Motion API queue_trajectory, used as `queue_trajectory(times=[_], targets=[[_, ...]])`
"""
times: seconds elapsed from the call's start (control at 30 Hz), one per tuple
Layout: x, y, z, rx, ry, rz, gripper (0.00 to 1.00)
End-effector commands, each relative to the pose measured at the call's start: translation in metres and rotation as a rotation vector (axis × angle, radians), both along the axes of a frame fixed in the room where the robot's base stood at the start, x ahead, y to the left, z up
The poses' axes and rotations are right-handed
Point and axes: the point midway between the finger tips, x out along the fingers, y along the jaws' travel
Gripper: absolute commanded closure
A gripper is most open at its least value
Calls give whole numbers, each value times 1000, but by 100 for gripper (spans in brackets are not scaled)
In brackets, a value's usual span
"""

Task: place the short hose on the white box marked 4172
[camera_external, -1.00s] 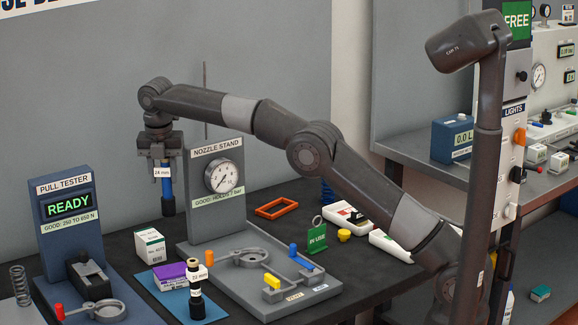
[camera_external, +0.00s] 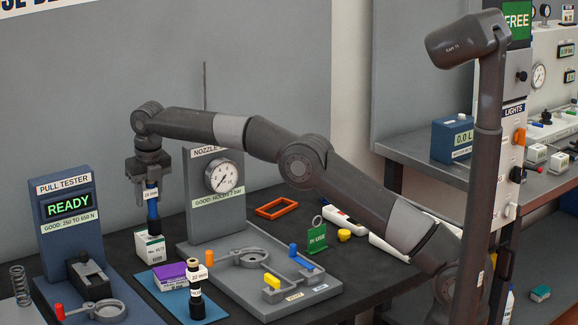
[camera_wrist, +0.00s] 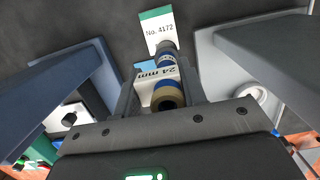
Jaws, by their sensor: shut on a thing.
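The hose (camera_external: 152,211) in my gripper (camera_external: 150,185) is blue with a dark lower end and a white tag reading 24 mm. It hangs upright. In the wrist view the hose (camera_wrist: 168,98) is seen end-on between the jaws of my gripper (camera_wrist: 160,85), which are shut on it. The small white box (camera_external: 150,249) with a green band stands directly below the hose. Its No. 4172 label shows in the wrist view, on the box (camera_wrist: 158,32). The hose's dark end overlaps the box top in the picture; I cannot tell whether they touch.
The pull tester (camera_external: 65,207) is to the left and the nozzle stand (camera_external: 217,206) to the right. In front, a blue mat (camera_external: 213,307) holds a purple-topped box (camera_external: 178,275) and a dark hose tagged 22 mm (camera_external: 196,305). An orange frame (camera_external: 277,207) lies farther back.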

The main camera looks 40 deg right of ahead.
Motion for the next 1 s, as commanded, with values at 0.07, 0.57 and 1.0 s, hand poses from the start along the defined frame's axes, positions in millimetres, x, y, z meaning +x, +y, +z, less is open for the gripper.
queue_trajectory(times=[0.07, 0.57, 1.0], targets=[[0, 0, -6, 0, -1, 0, 100], [0, 0, -14, 1, -2, -1, 100], [0, 0, -16, 0, -1, -1, 40]])
